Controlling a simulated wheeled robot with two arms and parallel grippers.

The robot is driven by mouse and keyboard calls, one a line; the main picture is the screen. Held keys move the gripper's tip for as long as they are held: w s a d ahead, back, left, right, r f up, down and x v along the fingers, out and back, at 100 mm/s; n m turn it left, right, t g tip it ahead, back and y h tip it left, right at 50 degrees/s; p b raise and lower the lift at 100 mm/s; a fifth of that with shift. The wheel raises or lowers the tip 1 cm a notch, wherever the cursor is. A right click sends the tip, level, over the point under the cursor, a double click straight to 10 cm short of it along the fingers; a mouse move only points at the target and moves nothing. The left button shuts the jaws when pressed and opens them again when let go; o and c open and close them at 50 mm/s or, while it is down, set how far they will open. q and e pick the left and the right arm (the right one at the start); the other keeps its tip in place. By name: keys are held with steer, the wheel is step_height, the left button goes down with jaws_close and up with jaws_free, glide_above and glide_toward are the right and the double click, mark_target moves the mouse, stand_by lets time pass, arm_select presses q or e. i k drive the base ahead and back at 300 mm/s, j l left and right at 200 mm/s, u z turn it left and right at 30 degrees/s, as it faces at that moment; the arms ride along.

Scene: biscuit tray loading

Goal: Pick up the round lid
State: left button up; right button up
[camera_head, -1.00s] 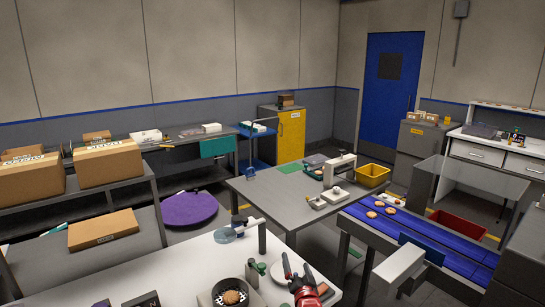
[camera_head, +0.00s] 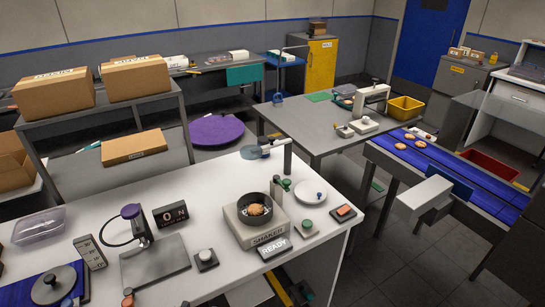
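Two round, lid-like things lie on the white worktable (camera_head: 215,185). A white disc with a small dark blue knob (camera_head: 308,193) lies at the right, beside the shaker (camera_head: 262,232). A grey disc with a dark knob (camera_head: 62,290) sits at the lower left, on a blue surface (camera_head: 35,292). I cannot tell which one the task means. The shaker's dark round pan (camera_head: 247,217) is open on top, with a brown biscuit (camera_head: 257,209) in it. Neither of my grippers is in view.
Green-knobbed parts (camera_head: 285,184) stand between pan and white disc. A black pad with a white knob (camera_head: 206,260), a grey plate (camera_head: 156,264) and a "0" display (camera_head: 170,214) are further left. The blue conveyor (camera_head: 450,175) runs beyond the table's right edge.

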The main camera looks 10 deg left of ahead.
mark_target(57, 284)
steer(key=k+j+u, duration=0.1)
steer(key=u, duration=1.6)
steer(key=k+l+u, duration=0.1)
steer(key=u, duration=0.2)
steer(key=k+l+u, duration=0.1)
steer(key=l+u, duration=0.25)
steer(key=i+j, duration=0.1)
steer(key=i, duration=0.4)
